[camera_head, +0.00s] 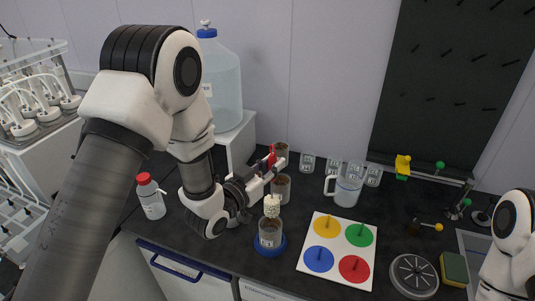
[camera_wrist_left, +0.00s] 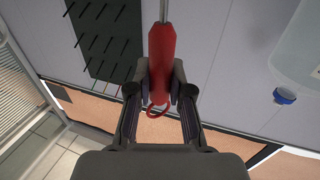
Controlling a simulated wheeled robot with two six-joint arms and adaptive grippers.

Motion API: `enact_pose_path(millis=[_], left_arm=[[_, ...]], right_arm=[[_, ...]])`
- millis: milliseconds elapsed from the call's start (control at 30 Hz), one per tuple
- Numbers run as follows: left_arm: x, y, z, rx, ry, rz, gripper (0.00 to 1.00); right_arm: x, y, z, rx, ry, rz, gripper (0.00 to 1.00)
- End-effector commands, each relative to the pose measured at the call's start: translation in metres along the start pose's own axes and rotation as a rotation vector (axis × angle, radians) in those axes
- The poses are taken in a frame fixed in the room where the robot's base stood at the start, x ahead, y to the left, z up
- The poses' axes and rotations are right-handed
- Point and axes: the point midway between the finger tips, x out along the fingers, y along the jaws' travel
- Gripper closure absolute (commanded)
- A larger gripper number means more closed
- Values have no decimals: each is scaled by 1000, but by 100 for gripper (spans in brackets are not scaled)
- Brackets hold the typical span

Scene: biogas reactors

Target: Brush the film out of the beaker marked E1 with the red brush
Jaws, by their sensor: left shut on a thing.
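My left gripper (camera_head: 273,168) is shut on the red handle of the brush (camera_head: 271,156). In the left wrist view the red brush (camera_wrist_left: 162,55) stands between the two fingers (camera_wrist_left: 160,84). The brush's pale bristle head (camera_head: 271,204) hangs down just over the mouth of a clear beaker (camera_head: 270,236) with brown film inside. That beaker stands on a round blue base (camera_head: 270,251). Whether the bristles touch its rim I cannot tell. Its label is too small to read, so I cannot confirm E1. My right gripper is out of view; part of that arm shows at the right edge.
A red-capped bottle (camera_head: 150,196) is at left. A measuring jug (camera_head: 346,190), several small jars (camera_head: 307,163), a card with coloured discs (camera_head: 339,230) and a sponge (camera_head: 454,269) are to the right.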

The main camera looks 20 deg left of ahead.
Motion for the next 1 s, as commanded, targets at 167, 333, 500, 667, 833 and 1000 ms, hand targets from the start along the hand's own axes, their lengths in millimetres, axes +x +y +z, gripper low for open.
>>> enact_pose_path(millis=[167, 333, 500, 667, 833, 1000], left_arm=[[0, 0, 20, 0, -1, -1, 100], [0, 0, 36, 0, 0, -1, 100], [0, 0, 54, 1, 0, -2, 100], [0, -1, 69, 1, 0, -2, 100], [0, -1, 85, 1, 0, -2, 100], [0, -1, 101, 1, 0, -2, 100]], right_arm=[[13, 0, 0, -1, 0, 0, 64], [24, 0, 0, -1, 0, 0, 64], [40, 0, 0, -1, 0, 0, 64], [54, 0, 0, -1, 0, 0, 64], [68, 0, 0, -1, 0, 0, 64], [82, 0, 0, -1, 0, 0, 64]])
